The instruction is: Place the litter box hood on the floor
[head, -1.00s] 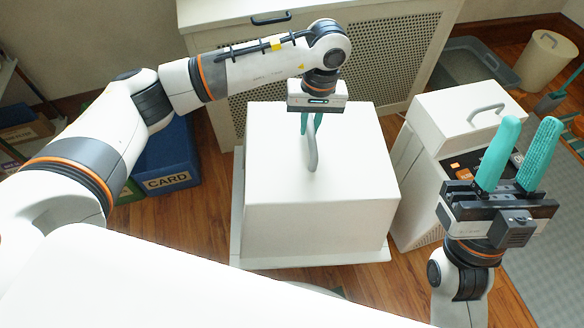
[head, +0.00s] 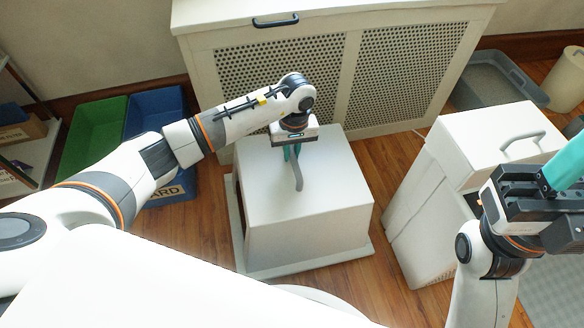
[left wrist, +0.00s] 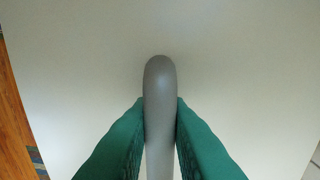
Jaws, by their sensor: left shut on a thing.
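The litter box hood (head: 335,195) is a white box with a grey handle (head: 298,176) on top, in the middle of the head view. It is upright over a flat white base (head: 312,265); I cannot tell whether it touches the base. A dark opening shows at its left side. My left gripper (head: 293,157) is shut on the handle from above. In the left wrist view the teal fingers press both sides of the handle (left wrist: 159,80), above the hood's top. My right gripper (head: 562,170) is at the right edge, partly cut off, with one teal finger showing.
A white perforated cabinet (head: 330,80) stands behind. Green (head: 92,140) and blue (head: 155,110) bins are at left. A white handled box (head: 430,220) stands at right, with a grey tray (head: 490,85) and beige bin (head: 568,78) behind. Wood floor shows between hood and white box.

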